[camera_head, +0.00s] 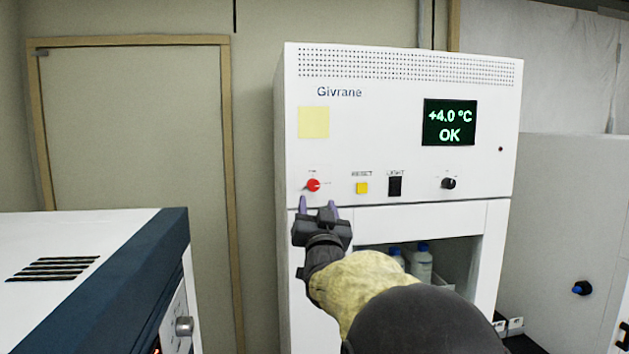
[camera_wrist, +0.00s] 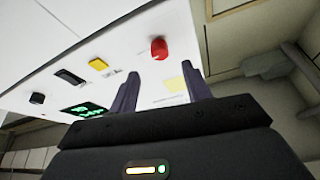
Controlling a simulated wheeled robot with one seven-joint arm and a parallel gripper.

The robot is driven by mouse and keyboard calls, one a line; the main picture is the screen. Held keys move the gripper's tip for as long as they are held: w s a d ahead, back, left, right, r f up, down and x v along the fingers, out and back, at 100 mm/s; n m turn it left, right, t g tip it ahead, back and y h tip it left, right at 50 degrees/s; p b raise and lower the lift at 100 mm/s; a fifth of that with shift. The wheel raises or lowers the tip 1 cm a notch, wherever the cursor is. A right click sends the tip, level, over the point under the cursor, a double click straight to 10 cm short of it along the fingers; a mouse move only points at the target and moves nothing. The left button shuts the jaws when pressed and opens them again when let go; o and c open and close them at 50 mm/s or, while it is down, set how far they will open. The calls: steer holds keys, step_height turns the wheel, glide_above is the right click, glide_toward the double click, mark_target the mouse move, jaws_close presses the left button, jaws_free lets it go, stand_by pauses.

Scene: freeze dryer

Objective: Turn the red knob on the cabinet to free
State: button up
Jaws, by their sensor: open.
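The red knob (camera_head: 313,185) sits on the left of the white cabinet's (camera_head: 400,225) control strip, under a yellow note. Small marks beside the knob are too small to read. My gripper (camera_head: 318,205) is just below the knob in the head view, its two purple-grey fingers pointing up and apart. In the wrist view the red knob (camera_wrist: 159,48) shows beyond the fingertips of my gripper (camera_wrist: 161,75), between the two fingers. The fingers are open and empty, and they do not appear to touch the knob.
A yellow button (camera_head: 362,188), a black light switch (camera_head: 395,186) and a black knob (camera_head: 448,183) are right of the red knob. The display (camera_head: 449,122) reads +4.0 °C OK. Bottles (camera_head: 421,264) stand in the open bay below. A white-and-blue machine (camera_head: 110,270) stands at the left.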

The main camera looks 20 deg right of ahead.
mark_target(314, 187)
steer(key=p+x, duration=0.3)
steer(key=x, duration=0.2)
steer(key=shift+r, duration=0.2)
steer(key=shift+w+d+r+p, duration=0.1)
steer(key=shift+w+d+p, duration=0.1)
steer(key=shift+w+p, duration=0.35)
steer(key=shift+w, duration=0.15)
steer(key=c, duration=1)
